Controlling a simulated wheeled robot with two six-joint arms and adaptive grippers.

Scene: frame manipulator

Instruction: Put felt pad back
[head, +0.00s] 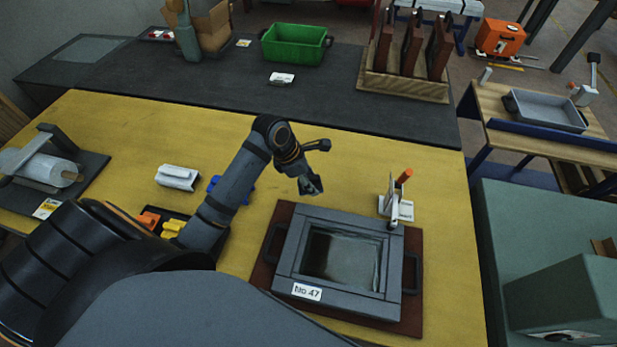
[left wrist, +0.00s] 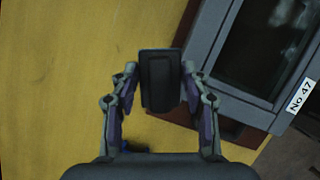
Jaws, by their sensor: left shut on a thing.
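My left gripper (head: 310,188) is in the air above the yellow table, just behind the grey frame (head: 290,252). In the left wrist view its fingers (left wrist: 160,88) are shut on a dark, rounded rectangular block (left wrist: 160,68), which I take to be the felt pad. The pad appears clear of the frame, to the side of its edge. The frame has a dark glassy middle and a label reading No 47, and lies on a reddish-brown board (head: 412,318). My right gripper is not in view.
A white stand with an orange-tipped handle (head: 397,208) stands at the frame's back right. A white block (head: 177,178), a blue item (head: 216,184) and a black tray with orange and yellow pieces (head: 160,222) lie left. A green bin (head: 296,45) and wooden rack (head: 403,87) stand behind.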

